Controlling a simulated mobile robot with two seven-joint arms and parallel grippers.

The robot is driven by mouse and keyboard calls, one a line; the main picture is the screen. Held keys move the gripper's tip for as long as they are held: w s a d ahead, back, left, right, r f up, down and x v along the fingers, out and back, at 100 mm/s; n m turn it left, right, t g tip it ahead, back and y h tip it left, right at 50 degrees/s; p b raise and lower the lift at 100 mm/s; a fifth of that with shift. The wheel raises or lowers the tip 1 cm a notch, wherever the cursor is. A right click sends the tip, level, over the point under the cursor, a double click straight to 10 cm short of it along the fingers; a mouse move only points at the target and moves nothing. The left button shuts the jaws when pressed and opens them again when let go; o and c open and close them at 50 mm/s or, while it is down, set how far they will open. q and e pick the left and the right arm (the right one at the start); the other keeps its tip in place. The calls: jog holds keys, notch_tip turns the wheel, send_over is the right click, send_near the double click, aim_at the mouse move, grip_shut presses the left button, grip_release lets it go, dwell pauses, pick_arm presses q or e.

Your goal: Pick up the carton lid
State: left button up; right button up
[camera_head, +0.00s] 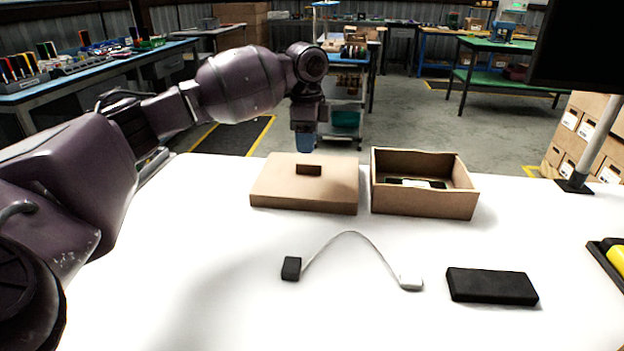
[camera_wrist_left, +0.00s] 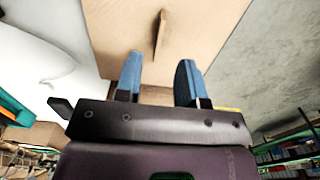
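The carton lid (camera_head: 285,190) lies flat on the white table, left of the open carton (camera_head: 420,204). A dark upright tab handle (camera_head: 309,170) stands on its top. My left gripper (camera_head: 305,142) points down above the lid's far side, near the handle. In the left wrist view, my left gripper's blue fingers (camera_wrist_left: 158,78) are apart and empty. The handle (camera_wrist_left: 161,34) shows on the brown lid (camera_wrist_left: 205,28) ahead of the gap between them, not clasped. Part of the lid is hidden behind the gripper there. My right gripper is not in view.
The carton holds a dark item with a pale label (camera_head: 418,183). A cable with a black plug (camera_head: 291,268) and a black box (camera_head: 491,286) lie in front. A pole with a base (camera_head: 575,186) and a black tray (camera_head: 604,262) stand at right. The left front table is clear.

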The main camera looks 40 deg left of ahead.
aim_at(309, 164)
pick_arm(q)
jog(key=shift+f, duration=1.1)
notch_tip(309, 164, down, 4)
jog(key=shift+w+d+r+b, duration=0.1)
jog(key=shift+d+r+b, duration=0.05)
jog(key=shift+b, duration=0.8)
jog(key=shift+f, duration=0.35)
jog(key=shift+r, duration=0.1)
jog(key=shift+c, duration=0.9)
jog(key=c, duration=0.5)
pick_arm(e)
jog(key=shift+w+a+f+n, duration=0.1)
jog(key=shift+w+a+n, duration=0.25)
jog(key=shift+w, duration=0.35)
